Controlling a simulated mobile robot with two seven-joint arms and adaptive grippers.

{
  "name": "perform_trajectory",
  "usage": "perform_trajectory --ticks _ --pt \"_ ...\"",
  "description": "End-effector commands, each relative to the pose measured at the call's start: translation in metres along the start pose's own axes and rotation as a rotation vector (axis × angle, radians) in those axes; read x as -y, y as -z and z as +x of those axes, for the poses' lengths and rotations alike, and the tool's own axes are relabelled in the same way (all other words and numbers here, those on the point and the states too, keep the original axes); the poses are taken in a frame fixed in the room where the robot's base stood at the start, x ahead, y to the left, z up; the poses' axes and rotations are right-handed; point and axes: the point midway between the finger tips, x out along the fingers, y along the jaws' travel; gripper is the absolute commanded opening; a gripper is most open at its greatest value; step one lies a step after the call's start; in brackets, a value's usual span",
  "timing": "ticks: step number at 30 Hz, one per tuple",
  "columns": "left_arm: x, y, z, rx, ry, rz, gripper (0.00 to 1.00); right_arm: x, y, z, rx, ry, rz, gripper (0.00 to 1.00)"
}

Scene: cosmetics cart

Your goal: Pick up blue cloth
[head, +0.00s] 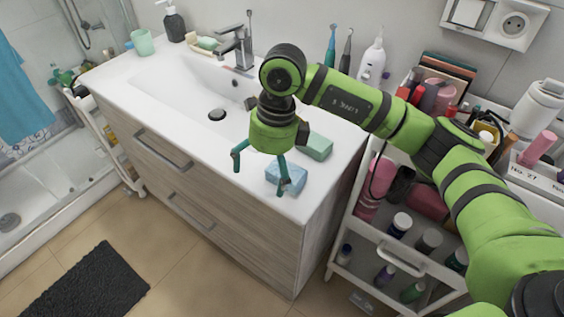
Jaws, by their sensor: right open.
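A small light blue folded cloth (297,177) lies on the front right corner of the white washbasin counter (330,178). My right gripper (260,176) points down over the front edge of the counter. Its two fingers are spread open with nothing between them. The finger on the right overlaps the blue cloth in the picture, and I cannot tell whether it touches it. The other finger is to the left, away from the cloth. My left gripper is not in view.
A green folded cloth (317,147) lies just behind the blue one. The faucet (238,50), toothbrushes and a white bottle (373,62) stand farther back. A cart (345,235) with cosmetics stands to the right. A blue towel (22,95) hangs at the far left.

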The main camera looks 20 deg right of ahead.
Motion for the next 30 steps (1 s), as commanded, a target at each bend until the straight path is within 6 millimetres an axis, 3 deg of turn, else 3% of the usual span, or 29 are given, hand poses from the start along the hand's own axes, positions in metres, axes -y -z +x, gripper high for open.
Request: perform_trajectory --ticks 3,6,16,21,29,30 --pt "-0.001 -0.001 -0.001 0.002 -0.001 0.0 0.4 0.029 0.013 -0.014 -0.069 0.124 0.037 1.0" --pt "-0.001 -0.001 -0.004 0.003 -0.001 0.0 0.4 0.038 0.019 -0.013 -0.094 0.157 0.05 1.0" --pt "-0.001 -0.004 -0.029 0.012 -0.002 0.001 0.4 0.049 0.021 0.025 -0.095 0.155 0.05 1.0" --pt "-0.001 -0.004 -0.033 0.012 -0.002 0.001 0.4 0.052 0.022 0.047 -0.092 0.155 0.047 1.0" --pt "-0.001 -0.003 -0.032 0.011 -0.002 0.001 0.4 0.053 0.021 0.051 -0.089 0.156 0.046 1.0" --pt "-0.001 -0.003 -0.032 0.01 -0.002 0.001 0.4 0.053 0.021 0.051 -0.089 0.156 0.046 0.88"
